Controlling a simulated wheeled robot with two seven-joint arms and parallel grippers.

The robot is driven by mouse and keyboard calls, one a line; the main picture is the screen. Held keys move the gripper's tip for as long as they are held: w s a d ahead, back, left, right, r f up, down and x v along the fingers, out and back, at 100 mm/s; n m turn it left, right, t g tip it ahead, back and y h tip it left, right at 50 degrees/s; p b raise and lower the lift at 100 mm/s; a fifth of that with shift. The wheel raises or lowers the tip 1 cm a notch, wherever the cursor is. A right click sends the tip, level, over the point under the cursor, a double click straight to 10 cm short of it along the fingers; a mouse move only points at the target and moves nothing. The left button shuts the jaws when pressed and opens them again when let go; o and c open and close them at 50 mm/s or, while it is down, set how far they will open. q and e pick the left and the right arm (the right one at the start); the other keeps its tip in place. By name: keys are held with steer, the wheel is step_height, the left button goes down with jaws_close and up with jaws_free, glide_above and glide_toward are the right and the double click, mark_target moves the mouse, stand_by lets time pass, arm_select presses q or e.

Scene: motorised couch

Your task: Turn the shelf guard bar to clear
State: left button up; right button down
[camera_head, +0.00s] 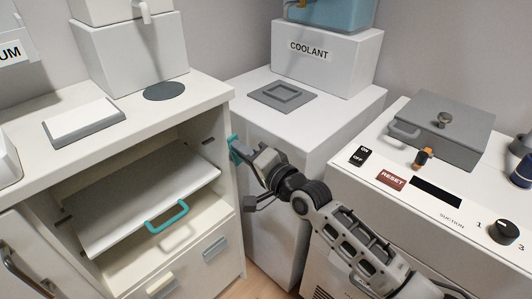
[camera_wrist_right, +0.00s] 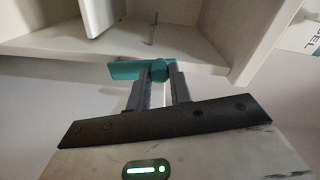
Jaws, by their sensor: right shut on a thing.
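The teal shelf guard bar (camera_head: 235,149) is at the right front edge of the open cabinet. In the right wrist view the guard bar (camera_wrist_right: 124,70) reaches left from a round teal end between my fingers, across the cabinet's edge. My right gripper (camera_head: 245,156) is shut on the bar; both fingers also show in the right wrist view (camera_wrist_right: 159,83). The white shelf (camera_head: 145,190) inside the cabinet has a teal loop handle (camera_head: 167,217) on its front. My fingers partly hide the bar in the head view. My left gripper is out of view.
Drawers (camera_head: 208,258) lie below the shelf. A white cabinet (camera_head: 300,130) with a COOLANT box (camera_head: 325,60) stands behind my right arm. On the right, a white console (camera_head: 450,206) carries a grey lidded box (camera_head: 440,125), switches and a knob. The space before the shelf is open.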

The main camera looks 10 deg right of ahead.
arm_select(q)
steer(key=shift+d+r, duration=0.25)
arm_select(e)
steer(key=shift+w+d+m, duration=0.3)
steer(key=shift+d+m, duration=0.1)
steer(key=shift+m, duration=0.6)
steer(key=shift+d, duration=0.1)
steer(key=c, duration=1.3)
jaws_free()
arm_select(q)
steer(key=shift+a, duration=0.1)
arm_select(e)
steer(key=shift+o, duration=0.2)
steer(key=shift+s, duration=0.1)
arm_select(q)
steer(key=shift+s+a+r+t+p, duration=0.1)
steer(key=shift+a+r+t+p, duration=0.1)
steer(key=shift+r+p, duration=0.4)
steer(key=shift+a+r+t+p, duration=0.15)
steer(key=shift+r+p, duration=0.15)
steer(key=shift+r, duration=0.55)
arm_select(e)
steer(key=v, duration=1.5)
steer(key=shift+s+d, duration=0.2)
steer(key=shift+s, duration=0.1)
